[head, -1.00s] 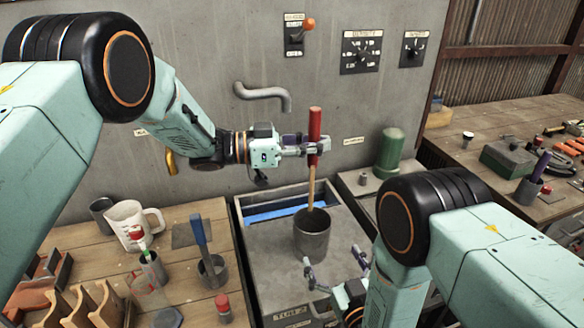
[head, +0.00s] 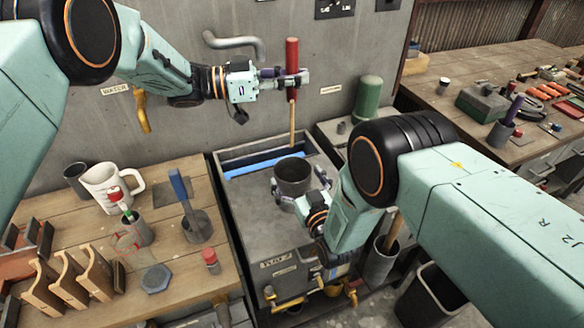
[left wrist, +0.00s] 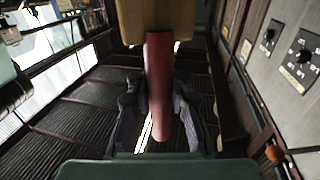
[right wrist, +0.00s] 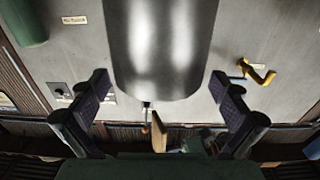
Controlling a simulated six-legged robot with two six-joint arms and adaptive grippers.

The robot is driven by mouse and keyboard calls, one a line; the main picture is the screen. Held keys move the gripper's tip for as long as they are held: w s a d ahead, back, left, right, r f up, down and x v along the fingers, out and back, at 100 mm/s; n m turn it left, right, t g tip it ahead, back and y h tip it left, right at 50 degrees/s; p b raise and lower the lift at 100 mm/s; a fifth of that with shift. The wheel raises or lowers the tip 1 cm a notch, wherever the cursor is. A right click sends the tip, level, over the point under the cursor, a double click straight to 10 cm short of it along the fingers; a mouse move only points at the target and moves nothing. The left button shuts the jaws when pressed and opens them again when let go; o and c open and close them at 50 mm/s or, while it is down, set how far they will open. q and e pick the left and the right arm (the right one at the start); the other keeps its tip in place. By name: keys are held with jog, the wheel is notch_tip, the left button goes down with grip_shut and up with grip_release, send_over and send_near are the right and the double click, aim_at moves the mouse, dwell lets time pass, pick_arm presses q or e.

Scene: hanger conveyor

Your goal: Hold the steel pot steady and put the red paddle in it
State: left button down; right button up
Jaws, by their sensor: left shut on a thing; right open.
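The red paddle (head: 292,55) has a red handle and a wooden lower part. My left gripper (head: 294,80) is shut on the handle and holds it upright; the handle also shows between its fingers in the left wrist view (left wrist: 160,90). The steel pot (head: 293,178) stands upright on the grey bench top, below the paddle. The paddle's lower end appears above the pot's rim, apart from it. My right gripper (head: 300,190) is open, with one finger on each side of the pot. In the right wrist view the pot (right wrist: 165,50) fills the gap between the fingers without clear contact.
On the left wooden bench (head: 180,270) stand a white mug (head: 103,186), a cup with a blue-handled tool (head: 195,228) and wooden racks. A green cylinder (head: 367,97) stands right of the paddle. A grey pipe juts from the wall.

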jog(key=shift+x, duration=1.1)
pick_arm(q)
jog(key=shift+s+d+r, duration=0.1)
jog(key=shift+s, duration=0.05)
pick_arm(e)
jog(key=shift+w, duration=0.2)
jog(key=shift+a, duration=0.1)
jog(key=shift+w, duration=0.1)
jog(key=shift+c, duration=0.3)
